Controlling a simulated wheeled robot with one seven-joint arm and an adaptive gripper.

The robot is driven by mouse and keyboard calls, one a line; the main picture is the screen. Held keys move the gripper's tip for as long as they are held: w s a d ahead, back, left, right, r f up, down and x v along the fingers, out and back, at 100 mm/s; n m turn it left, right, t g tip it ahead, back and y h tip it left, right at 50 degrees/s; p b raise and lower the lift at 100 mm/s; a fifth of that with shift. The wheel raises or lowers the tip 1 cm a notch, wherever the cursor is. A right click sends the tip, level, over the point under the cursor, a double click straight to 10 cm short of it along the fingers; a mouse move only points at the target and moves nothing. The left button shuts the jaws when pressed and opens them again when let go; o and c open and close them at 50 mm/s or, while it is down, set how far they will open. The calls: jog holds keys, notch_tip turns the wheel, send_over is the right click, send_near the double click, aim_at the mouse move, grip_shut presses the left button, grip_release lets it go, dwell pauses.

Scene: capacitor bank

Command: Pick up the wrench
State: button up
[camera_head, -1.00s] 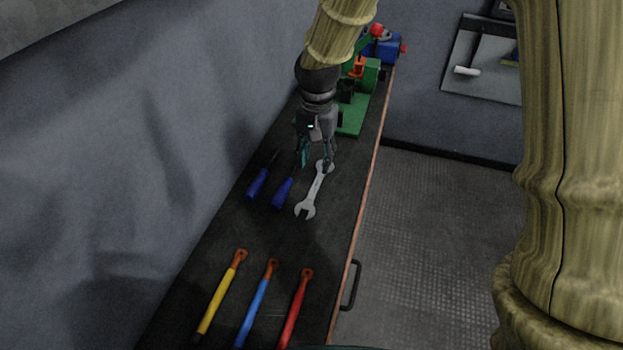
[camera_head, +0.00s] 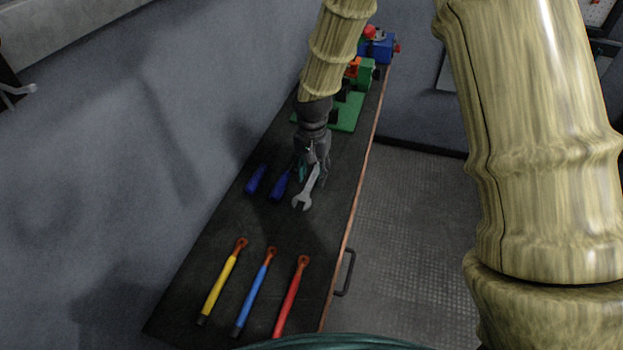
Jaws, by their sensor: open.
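The silver wrench (camera_head: 303,200) lies on the dark bench top (camera_head: 215,240), its open jaw end toward the front. Its far end is hidden by my gripper. My gripper (camera_head: 312,178) points down over the wrench's far half, with its fingers apart on either side of the handle. I cannot tell whether the fingers touch the wrench or the bench.
Two blue-handled screwdrivers (camera_head: 279,186) lie just left of the wrench. Yellow, blue and red-handled tools (camera_head: 291,297) lie nearer the front. A green machine (camera_head: 350,108) and a blue vise-like object (camera_head: 380,48) stand at the back. The wall borders the bench's left side.

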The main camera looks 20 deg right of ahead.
aim_at(313, 179)
jog(key=shift+s+r, duration=0.15)
jog(key=shift+s, duration=0.05)
jog(key=shift+c, duration=1.1)
jog(key=shift+w, duration=0.15)
grip_shut()
jog(key=shift+r+b, duration=0.5)
jog(key=shift+r, duration=0.35)
jog(key=shift+r+b, duration=0.4)
jog(key=shift+r, duration=0.45)
jog(key=s+b, duration=0.1)
jog(key=s, duration=0.4)
jog(key=s+a+r+b, duration=0.1)
jog(key=s, duration=0.4)
jog(key=s+a+b, duration=0.1)
jog(key=s, duration=0.5)
jog(key=shift+r+b, duration=0.25)
jog(key=shift+b, duration=0.1)
